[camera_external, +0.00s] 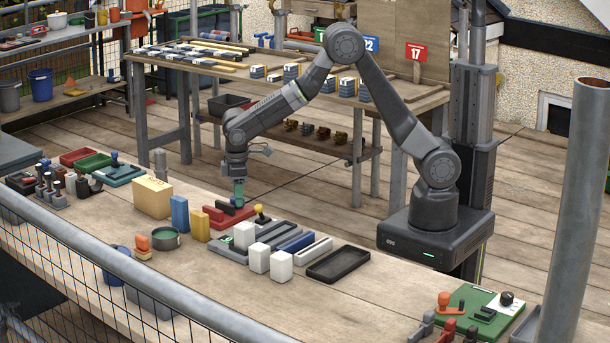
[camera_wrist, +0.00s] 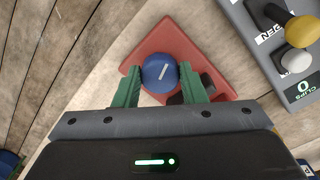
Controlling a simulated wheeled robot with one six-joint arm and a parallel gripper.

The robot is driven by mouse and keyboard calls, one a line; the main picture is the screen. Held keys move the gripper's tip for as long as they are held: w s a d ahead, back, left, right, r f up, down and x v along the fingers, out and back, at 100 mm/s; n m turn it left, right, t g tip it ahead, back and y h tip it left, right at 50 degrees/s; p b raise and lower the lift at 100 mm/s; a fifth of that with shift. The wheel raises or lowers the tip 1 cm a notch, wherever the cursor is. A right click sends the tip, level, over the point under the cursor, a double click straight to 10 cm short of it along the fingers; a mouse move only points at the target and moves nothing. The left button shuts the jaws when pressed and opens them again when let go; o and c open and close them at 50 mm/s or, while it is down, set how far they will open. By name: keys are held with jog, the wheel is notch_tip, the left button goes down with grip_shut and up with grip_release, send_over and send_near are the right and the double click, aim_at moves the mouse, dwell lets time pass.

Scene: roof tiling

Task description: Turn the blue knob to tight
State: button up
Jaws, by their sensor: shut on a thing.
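The blue knob (camera_wrist: 157,73) is round, with a white line on its top that slants up to the right. It sits on a red base (camera_wrist: 183,37) in the wrist view. My gripper (camera_wrist: 160,76) points down over it, its two green fingers shut on the knob from both sides. In the external view my gripper (camera_external: 238,198) is low over the red base (camera_external: 222,219) on the bench, and its fingers largely hide the knob. A dark part on the base beside the right finger is partly covered. I cannot read a tight mark.
A grey panel (camera_wrist: 256,29) with a yellow knob (camera_wrist: 302,31) and a white knob (camera_wrist: 296,61) lies right of the base. In the external view, blue and yellow blocks (camera_external: 179,214) stand left, and white blocks (camera_external: 281,265) and a black tray (camera_external: 338,264) lie nearer.

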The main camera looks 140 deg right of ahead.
dwell(0.3)
jog(key=o, duration=1)
jog(key=shift+r, duration=0.15)
notch_tip(320, 180, up, 14)
jog(key=shift+w+a+f, duration=0.15)
jog(key=shift+f, duration=0.05)
